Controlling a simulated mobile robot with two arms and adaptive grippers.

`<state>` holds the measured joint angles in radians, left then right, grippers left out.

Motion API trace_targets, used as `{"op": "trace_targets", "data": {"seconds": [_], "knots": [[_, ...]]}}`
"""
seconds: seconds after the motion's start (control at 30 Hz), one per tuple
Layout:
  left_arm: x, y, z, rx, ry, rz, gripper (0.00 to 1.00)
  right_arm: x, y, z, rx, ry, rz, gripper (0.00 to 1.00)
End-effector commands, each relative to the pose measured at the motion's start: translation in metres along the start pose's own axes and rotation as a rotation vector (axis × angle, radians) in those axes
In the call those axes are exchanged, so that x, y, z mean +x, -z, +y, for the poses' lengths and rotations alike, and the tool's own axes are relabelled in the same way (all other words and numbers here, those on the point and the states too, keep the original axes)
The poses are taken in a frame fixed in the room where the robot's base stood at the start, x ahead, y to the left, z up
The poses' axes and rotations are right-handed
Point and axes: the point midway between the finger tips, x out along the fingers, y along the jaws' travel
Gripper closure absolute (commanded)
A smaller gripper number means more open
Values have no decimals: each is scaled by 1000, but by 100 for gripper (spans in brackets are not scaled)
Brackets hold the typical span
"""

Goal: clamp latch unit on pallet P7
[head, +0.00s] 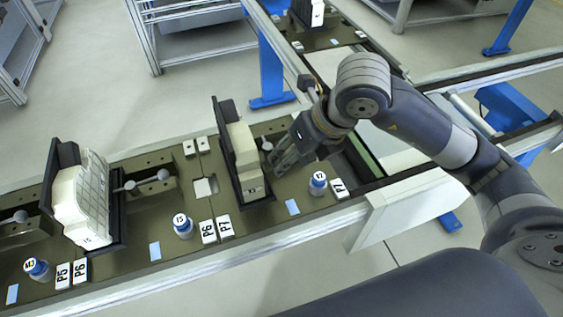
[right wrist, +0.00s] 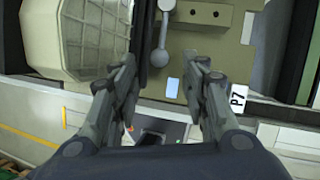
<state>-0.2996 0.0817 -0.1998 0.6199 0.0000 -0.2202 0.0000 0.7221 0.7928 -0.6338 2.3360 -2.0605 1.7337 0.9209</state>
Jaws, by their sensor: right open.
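The latch unit (head: 246,160) is a cream block against a black upright bracket on pallet P7 (head: 272,211). Its cream ribbed side also shows at the left of the right wrist view (right wrist: 70,40). A grey clamp lever with a ball knob (right wrist: 159,57) stands beside the unit; the knob also shows in the head view (head: 267,145). My right gripper (right wrist: 160,68) is open and empty. My left gripper is not in view.
The P7 label (head: 339,188) and a blue-white cap (head: 318,182) sit right of the unit. Another pallet with a white ribbed unit (head: 85,200) and its lever (head: 132,187) lies to the left. The conveyor's pale front rail (head: 230,262) runs along the near side.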

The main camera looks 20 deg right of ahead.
Motion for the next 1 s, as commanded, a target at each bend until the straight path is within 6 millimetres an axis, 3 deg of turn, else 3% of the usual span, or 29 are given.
{"op": "trace_targets", "data": {"seconds": [0.3, 0.7, 0.9, 1.0], "knots": [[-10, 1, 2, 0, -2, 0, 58, 47, 0, 1, 1, -2, 2, 58], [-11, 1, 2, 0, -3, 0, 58, 56, 0, 0, -1, -2, -1, 58], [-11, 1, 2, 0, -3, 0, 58, 56, 0, 0, -1, -2, 0, 100], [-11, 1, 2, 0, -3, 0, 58, 56, 0, 0, -1, -2, 0, 100]]}}
